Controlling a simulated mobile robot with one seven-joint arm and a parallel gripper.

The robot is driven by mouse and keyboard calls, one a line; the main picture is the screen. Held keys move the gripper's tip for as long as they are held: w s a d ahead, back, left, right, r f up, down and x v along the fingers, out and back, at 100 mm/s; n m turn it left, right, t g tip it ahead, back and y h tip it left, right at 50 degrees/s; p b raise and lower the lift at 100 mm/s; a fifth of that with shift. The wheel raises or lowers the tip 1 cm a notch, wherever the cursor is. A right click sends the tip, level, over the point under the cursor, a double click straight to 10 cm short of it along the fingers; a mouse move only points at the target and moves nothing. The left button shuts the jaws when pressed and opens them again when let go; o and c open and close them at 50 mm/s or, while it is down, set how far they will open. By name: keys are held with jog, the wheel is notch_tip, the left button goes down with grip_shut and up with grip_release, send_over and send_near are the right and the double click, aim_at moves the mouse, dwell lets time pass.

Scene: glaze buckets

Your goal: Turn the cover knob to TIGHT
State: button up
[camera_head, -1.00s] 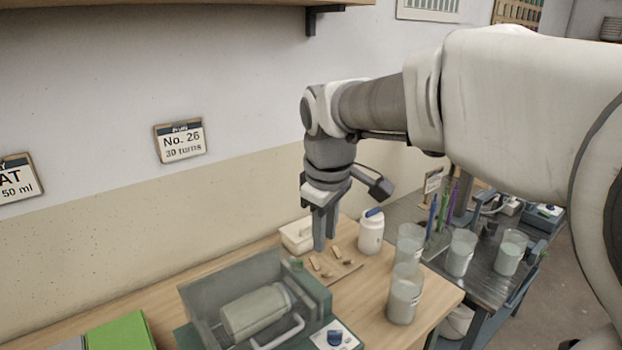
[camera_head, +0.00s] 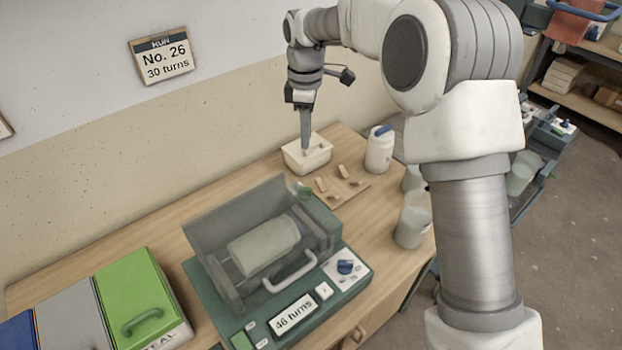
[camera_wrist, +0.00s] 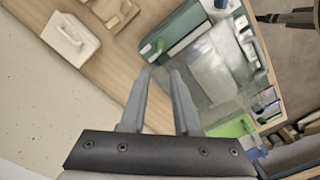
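A small green part (camera_head: 303,192) shows at the machine's back right corner, also in the wrist view (camera_wrist: 160,46). I cannot tell which is the cover knob. The machine's display reads "46 turns". My gripper (camera_head: 306,146) is empty above the bench's back, away from the blue knob; its fingers (camera_wrist: 161,74) are apart.
A white lidded box (camera_head: 306,158) appears below my gripper. A board with wooden pieces (camera_head: 340,188), a white bottle (camera_head: 380,150) and cups (camera_head: 413,222) stand right of it. Green and grey boxes (camera_head: 140,300) are at left. A wall card (camera_head: 162,60) reads "No. 26, 30 turns".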

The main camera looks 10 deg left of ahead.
aim_at(307, 188)
notch_tip(307, 188, down, 16)
jog(key=shift+s+f+p, duration=0.1)
jog(key=shift+f+p, duration=0.15)
jog(key=shift+p, duration=0.2)
jog(key=shift+c, duration=0.2)
grip_shut()
